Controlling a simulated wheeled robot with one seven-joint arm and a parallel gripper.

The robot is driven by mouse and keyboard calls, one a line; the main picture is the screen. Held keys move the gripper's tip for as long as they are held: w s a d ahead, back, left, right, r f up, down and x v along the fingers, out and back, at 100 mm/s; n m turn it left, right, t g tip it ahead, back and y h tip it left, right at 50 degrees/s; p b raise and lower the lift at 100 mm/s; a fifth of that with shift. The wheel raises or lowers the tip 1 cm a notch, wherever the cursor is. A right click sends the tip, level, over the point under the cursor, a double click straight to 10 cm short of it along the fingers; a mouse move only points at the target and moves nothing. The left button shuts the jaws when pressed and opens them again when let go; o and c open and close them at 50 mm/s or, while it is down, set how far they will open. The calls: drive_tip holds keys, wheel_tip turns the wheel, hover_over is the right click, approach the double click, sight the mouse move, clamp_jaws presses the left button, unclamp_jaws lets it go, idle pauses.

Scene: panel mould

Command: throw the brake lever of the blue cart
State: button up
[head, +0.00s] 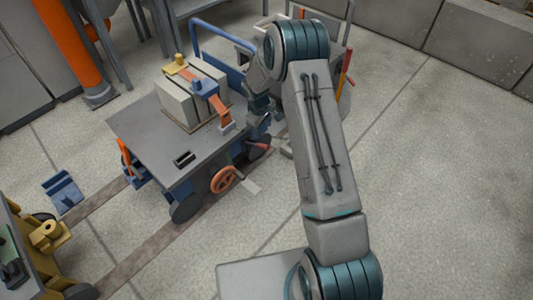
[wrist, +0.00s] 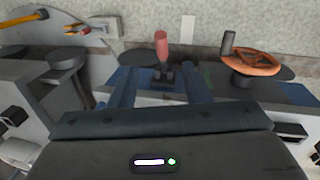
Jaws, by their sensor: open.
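The blue cart (head: 140,135) stands left of my arm in the head view, with a grey deck and blue frame. Its brake lever, with a red grip (head: 258,146), sticks out low on the cart's near right side. In the wrist view the red grip (wrist: 161,42) stands ahead, centred between my fingers, its base partly hidden. My gripper (head: 262,112) is beside the cart's right end, partly hidden by my arm in the head view. In the wrist view its two blue fingers (wrist: 161,84) are apart with nothing held; I cannot tell whether they touch the lever.
An orange handwheel (head: 224,179) is on the cart's near side, right of the lever in the wrist view (wrist: 252,62). Strapped grey blocks (head: 178,103) sit on the deck. A yellow cart (head: 48,235) and a blue chock (head: 63,190) are at left. Floor at right is clear.

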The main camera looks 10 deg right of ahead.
sight(267, 147)
drive_tip(key=f+b, duration=0.1)
drive_tip(key=f, duration=0.4)
drive_tip(key=w+d+f+b, duration=0.1)
drive_tip(key=f, duration=0.4)
drive_tip(key=f+b, duration=0.2)
drive_tip(key=f, duration=0.2)
drive_tip(key=shift+w+d+f, duration=0.35)
drive_tip(key=shift+f, duration=0.05)
clamp_jaws()
